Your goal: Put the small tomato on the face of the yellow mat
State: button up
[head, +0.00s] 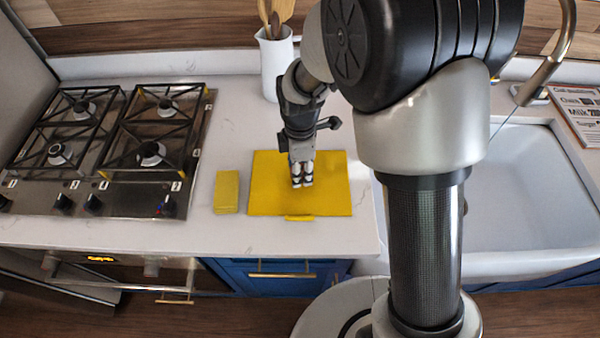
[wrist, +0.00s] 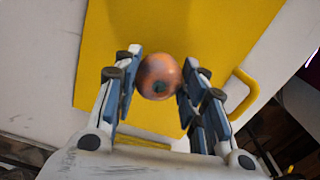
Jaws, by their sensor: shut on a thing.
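The yellow mat (head: 332,190) lies flat on the white counter, between the hob and the sink. It also fills much of the wrist view (wrist: 215,35), with a loop handle at its edge. My gripper (head: 302,184) is over the middle of the mat in the head view. In the wrist view my gripper (wrist: 160,85) is shut on the small tomato (wrist: 158,75), a round orange-red fruit with a dark stem spot. The tomato is in front of the mat there; I cannot tell whether it touches it. In the head view the fingers hide the tomato.
A yellow block (head: 227,191) lies on the counter just left of the mat. The gas hob (head: 110,150) is farther left. A white utensil crock (head: 275,60) stands behind. The white sink (head: 530,200) is at right.

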jog(key=shift+f, duration=0.9)
jog(key=shift+r, duration=0.1)
jog(key=o, duration=1.1)
jog(key=shift+c, duration=0.2)
